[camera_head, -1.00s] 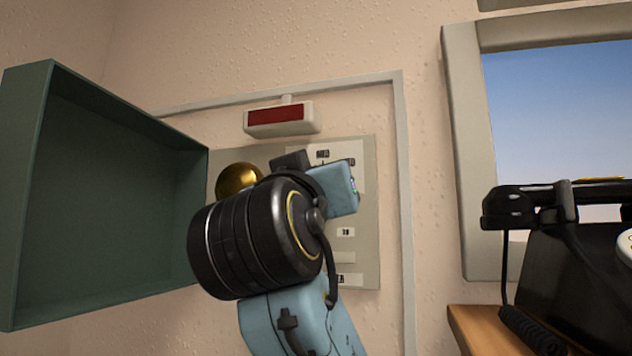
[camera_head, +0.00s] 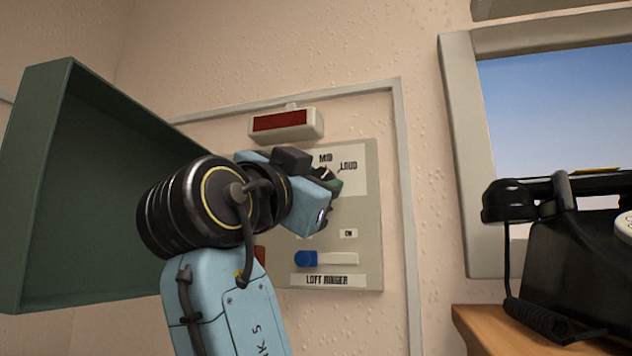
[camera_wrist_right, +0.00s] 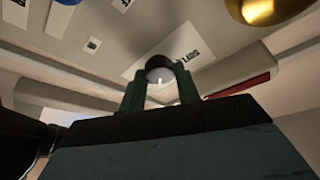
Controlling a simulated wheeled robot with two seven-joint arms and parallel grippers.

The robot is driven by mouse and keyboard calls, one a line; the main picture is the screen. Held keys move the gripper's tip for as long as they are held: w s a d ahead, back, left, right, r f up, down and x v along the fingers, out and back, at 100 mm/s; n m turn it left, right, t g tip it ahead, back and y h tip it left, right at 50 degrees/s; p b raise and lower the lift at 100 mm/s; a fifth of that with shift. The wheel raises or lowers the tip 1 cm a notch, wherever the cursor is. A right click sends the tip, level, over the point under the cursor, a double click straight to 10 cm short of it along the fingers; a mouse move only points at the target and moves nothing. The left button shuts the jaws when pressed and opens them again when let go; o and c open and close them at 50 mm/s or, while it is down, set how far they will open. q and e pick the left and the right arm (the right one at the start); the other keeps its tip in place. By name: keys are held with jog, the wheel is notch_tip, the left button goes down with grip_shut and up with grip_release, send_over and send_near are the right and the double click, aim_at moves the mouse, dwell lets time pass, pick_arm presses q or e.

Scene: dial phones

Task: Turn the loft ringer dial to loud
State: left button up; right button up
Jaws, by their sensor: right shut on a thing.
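The loft ringer dial (camera_wrist_right: 160,64) is a small dark round knob with a white mark, seen in the wrist view. My right gripper (camera_wrist_right: 160,88) is shut on it, with a green finger on either side. In the head view the right gripper (camera_head: 330,183) is at the upper part of the beige panel (camera_head: 365,235), and the hand hides most of the dial. The MID label (camera_head: 326,158) and LOUD label (camera_head: 348,166) show above the fingers. I cannot tell exactly where the mark points. My left gripper is out of view.
Below the hand are a blue knob (camera_head: 306,258) in a pale slot and the LOFT RINGER label (camera_head: 328,281). A red-faced box (camera_head: 283,122) is above. A gold dome (camera_wrist_right: 262,8) shows in the wrist view. A green open box (camera_head: 95,200) projects at left; a black telephone (camera_head: 570,260) stands right.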

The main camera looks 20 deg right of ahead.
jog(key=shift+r+m+g, duration=0.1)
jog(key=shift+m+g, duration=0.3)
jog(key=shift+m, duration=0.7)
jog(key=o, duration=1)
jog(key=b+v, duration=0.2)
jog(key=v, duration=1.1)
jog(key=shift+a+f+b, duration=0.2)
jog(key=shift+f+b, duration=0.05)
jog(key=shift+b, duration=0.05)
